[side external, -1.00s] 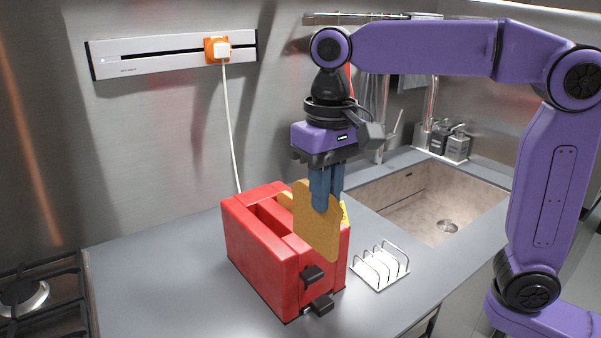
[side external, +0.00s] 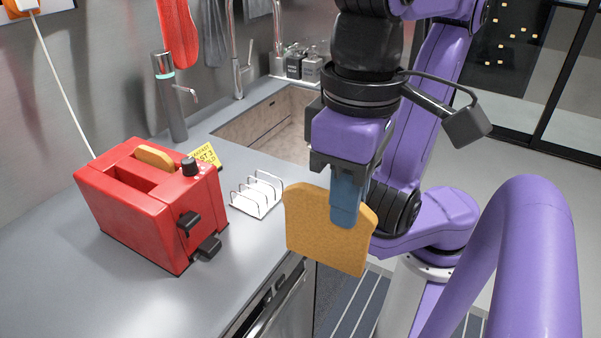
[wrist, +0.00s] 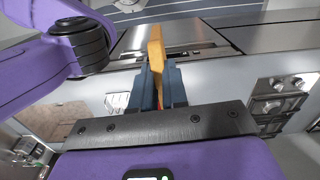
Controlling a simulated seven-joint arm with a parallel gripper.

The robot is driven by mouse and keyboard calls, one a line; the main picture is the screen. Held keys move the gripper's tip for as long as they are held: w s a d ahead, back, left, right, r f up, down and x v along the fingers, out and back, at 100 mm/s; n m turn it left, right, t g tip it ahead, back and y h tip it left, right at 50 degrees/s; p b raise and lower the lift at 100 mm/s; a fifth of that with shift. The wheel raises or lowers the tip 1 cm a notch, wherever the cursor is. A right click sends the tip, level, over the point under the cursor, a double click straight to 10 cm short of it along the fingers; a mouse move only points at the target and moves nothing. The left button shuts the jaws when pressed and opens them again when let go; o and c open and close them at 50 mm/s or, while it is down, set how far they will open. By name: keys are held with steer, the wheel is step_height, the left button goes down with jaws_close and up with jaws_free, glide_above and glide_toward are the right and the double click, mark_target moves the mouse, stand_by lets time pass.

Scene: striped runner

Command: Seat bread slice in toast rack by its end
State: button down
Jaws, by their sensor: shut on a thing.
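A golden-brown bread slice (side external: 308,228) is held upright in the air, to the right of the toaster and rack in the side external view. My gripper (side external: 345,212) is shut on it, with blue fingers on its faces near the upper right part. In the wrist view, the bread slice (wrist: 155,50) shows edge-on between the fingertips (wrist: 158,85). The white wire toast rack (side external: 257,196) stands on the counter beside the toaster, with its slots empty. It lies apart from the slice. It also shows small left of the fingers in the wrist view (wrist: 116,103).
A red toaster (side external: 150,205) stands left of the rack, with another bread slice (side external: 155,157) in one slot and black levers facing front. A yellow note (side external: 207,156) is behind it. The sink (side external: 268,128) and a tap are farther back. The front counter (side external: 60,285) is clear.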

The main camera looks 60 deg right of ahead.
steer(key=shift+s, duration=1.4)
steer(key=w+d+f, duration=0.4)
steer(key=w+d, duration=0.4)
steer(key=w, duration=0.5)
steer(key=w+d+f+m, duration=0.1)
steer(key=w+d, duration=0.2)
steer(key=d, duration=0.3)
steer(key=w+d+f, duration=0.2)
steer(key=d, duration=0.4)
glide_above(257, 192)
steer(key=s+a, duration=0.1)
step_height(257, 192, down, 9)
steer(key=shift+w+a+f, duration=0.15)
steer(key=shift+f, duration=1.7)
steer(key=shift+f, duration=0.1)
